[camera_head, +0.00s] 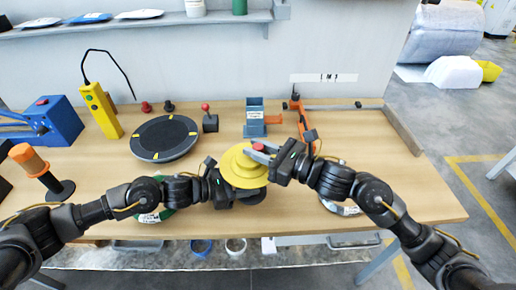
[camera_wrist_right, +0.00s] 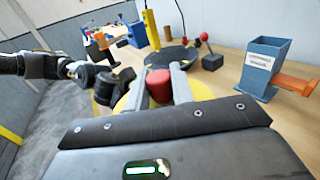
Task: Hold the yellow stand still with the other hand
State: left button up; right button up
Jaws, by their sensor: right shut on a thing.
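The yellow stand (camera_head: 238,165) is a round stepped disc near the front middle of the table, with a dark base partly visible beneath. My right gripper (camera_head: 262,150) reaches over it from the right. In the right wrist view, its fingers are on both sides of a red knob (camera_wrist_right: 158,86) above the yellow disc (camera_wrist_right: 200,90). My left gripper (camera_head: 226,186) is at the stand's left edge, low beside the disc; its fingertips are hidden, so I cannot tell whether it touches. It also shows dark at the left of the disc in the wrist view (camera_wrist_right: 108,84).
A dark turntable (camera_head: 164,138) with yellow marks, a yellow control box (camera_head: 101,110) and a red-knobbed lever (camera_head: 209,121) stand behind left. A blue-grey holder (camera_head: 254,118) stands behind. Green (camera_head: 153,216) and white (camera_head: 342,208) rings lie near the front edge. The table's right side is mostly clear.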

jog(key=n+g+y, duration=0.1)
jog(key=n+g, duration=0.1)
jog(key=g, duration=0.2)
jog(key=n+g+y, duration=0.1)
jog(key=n+g, duration=0.2)
jog(key=g, duration=0.1)
jog(key=shift+w+n+y, duration=0.1)
jog(key=shift+n+y, duration=0.2)
jog(key=shift+y, duration=0.1)
jog(key=n+g, duration=0.2)
jog(key=g, duration=0.1)
jog(key=n+g, duration=0.2)
jog(key=g, duration=0.2)
jog(key=shift+h, duration=0.4)
jog(key=n+g+h, duration=0.2)
jog(key=n+g, duration=0.1)
jog(key=n+g+h, duration=0.2)
jog(key=g, duration=0.2)
jog(key=shift+a+n, duration=0.1)
jog(key=shift+n, duration=0.3)
jog(key=n+g+h, duration=0.3)
jog(key=h, duration=0.1)
jog(key=shift+h, duration=0.4)
jog(key=shift+n+g, duration=0.3)
jog(key=shift+d+h, duration=0.2)
jog(key=shift+h, duration=0.2)
jog(key=o, duration=0.9)
jog(key=shift+o, duration=0.2)
